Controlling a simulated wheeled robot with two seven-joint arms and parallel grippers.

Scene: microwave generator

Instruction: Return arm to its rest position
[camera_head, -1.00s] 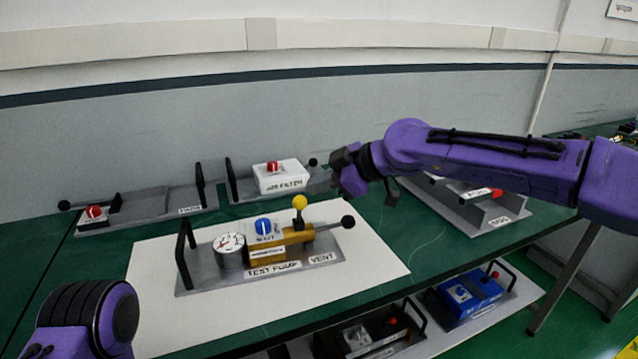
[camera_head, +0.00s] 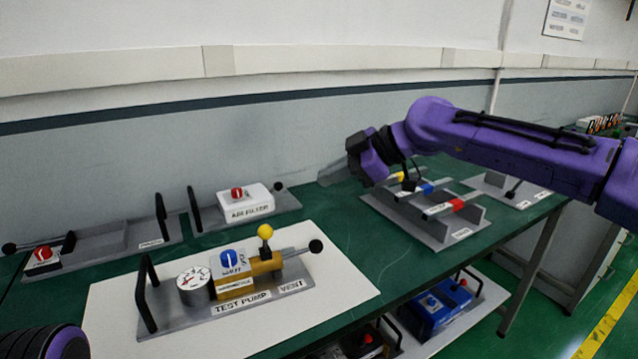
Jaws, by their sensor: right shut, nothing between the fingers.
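My right arm comes in from the right, purple with black parts. Its gripper (camera_head: 334,175) points left and hangs in the air above the green bench, near the air filter unit's right side; it is shut with nothing held. Of my left arm only a purple and black link (camera_head: 45,343) shows at the bottom left corner; its gripper is out of view. The test pump (camera_head: 250,285) stands on a white sheet (camera_head: 345,290), with a gauge, a blue knob, a yellow ball and a black-ended lever. My right gripper is apart from it.
The air filter unit (camera_head: 247,203) and a tray with a red knob (camera_head: 43,254) stand at the back left. A rack with coloured blocks (camera_head: 430,215) sits below my right arm. A blue unit (camera_head: 435,307) is on a lower shelf. The green bench edge runs along the right.

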